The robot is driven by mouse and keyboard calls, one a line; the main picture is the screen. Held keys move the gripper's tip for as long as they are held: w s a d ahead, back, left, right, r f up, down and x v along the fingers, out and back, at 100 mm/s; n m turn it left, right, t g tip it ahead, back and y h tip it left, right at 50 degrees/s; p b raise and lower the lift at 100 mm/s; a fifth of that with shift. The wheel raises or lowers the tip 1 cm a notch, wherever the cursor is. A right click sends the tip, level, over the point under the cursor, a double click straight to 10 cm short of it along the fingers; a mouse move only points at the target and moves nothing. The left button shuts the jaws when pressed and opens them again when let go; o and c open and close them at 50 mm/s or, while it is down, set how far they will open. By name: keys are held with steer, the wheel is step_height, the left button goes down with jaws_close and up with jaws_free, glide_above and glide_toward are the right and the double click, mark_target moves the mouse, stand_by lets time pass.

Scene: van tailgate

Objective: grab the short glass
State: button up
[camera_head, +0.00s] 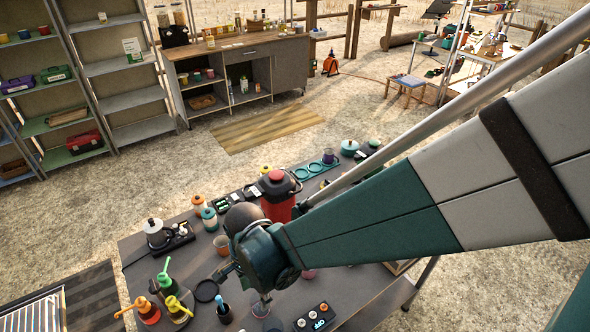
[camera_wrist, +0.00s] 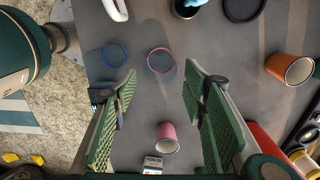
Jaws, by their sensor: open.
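A clear glass with a pinkish rim (camera_wrist: 160,61) stands on the grey table, seen from above in the wrist view. It lies just beyond the tips of my gripper (camera_wrist: 159,76), roughly centred between them. My gripper is open with nothing in it. A second clear round thing with a blue rim (camera_wrist: 114,55) lies to its left, outside the left finger. From above I cannot tell which of the two is shorter. In the head view a clear glass (camera_head: 261,309) shows just below my gripper (camera_head: 262,297), partly hidden by it.
An orange cup (camera_wrist: 289,68) is at the right. A black disc (camera_head: 206,290) and a blue-topped bottle (camera_head: 223,310) are left of my gripper. A control box marked OFF (camera_head: 315,319) is at the right.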

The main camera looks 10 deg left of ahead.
steer(key=shift+f, duration=0.1)
stand_by(0.3)
steer(key=shift+f, duration=1.25)
steer(key=shift+f, duration=0.1)
steer(key=shift+a+f+b, duration=0.1)
steer(key=shift+f+b, duration=0.5)
steer(key=shift+f, duration=1.9)
steer(key=shift+c, duration=0.5)
steer(key=c, duration=0.6)
